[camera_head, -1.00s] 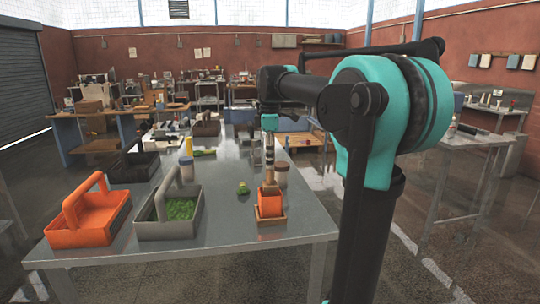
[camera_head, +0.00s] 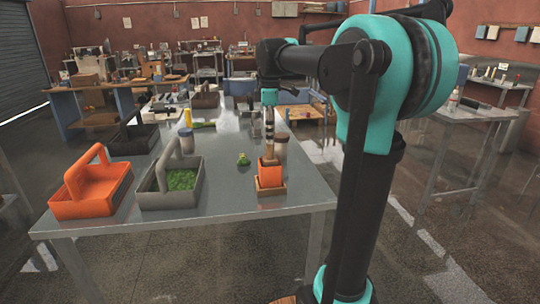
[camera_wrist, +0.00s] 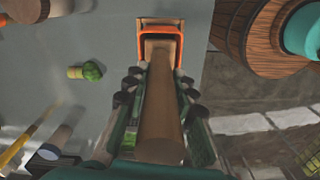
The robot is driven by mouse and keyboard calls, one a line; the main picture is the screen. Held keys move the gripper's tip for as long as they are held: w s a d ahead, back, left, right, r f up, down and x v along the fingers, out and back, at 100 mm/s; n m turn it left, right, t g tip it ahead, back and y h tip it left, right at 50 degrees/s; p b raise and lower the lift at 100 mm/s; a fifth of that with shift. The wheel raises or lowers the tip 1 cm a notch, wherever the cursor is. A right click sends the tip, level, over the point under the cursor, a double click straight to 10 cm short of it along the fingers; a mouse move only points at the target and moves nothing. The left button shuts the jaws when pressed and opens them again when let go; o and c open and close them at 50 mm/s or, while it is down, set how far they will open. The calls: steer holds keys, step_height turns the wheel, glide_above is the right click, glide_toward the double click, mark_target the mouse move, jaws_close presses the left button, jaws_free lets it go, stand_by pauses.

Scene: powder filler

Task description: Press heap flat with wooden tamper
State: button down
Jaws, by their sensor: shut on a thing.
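My gripper (camera_head: 269,134) is shut on the wooden tamper (camera_head: 270,150) and holds it upright above the front of the metal table. The tamper's lower end is at the mouth of an orange box (camera_head: 271,177), which stands on a wooden tray (camera_head: 271,190). In the wrist view, the gripper (camera_wrist: 158,97) has its fingers on both sides of the tamper's round shaft (camera_wrist: 160,115). The tamper's end lies within the orange rim of the box (camera_wrist: 142,45). The heap is hidden, so I cannot tell whether the tamper touches it.
A grey carrier (camera_head: 145,200) with green bits and an orange carrier (camera_head: 115,200) stand to the left. A green-topped piece (camera_head: 243,160) lies left of the box. The table front between carrier and box is clear.

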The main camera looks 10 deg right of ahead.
mark_target(270, 157)
steer(key=shift+f, duration=4.55)
steer(key=shift+r, duration=4.95)
steer(key=shift+f, duration=4.95)
steer(key=shift+r, duration=4.95)
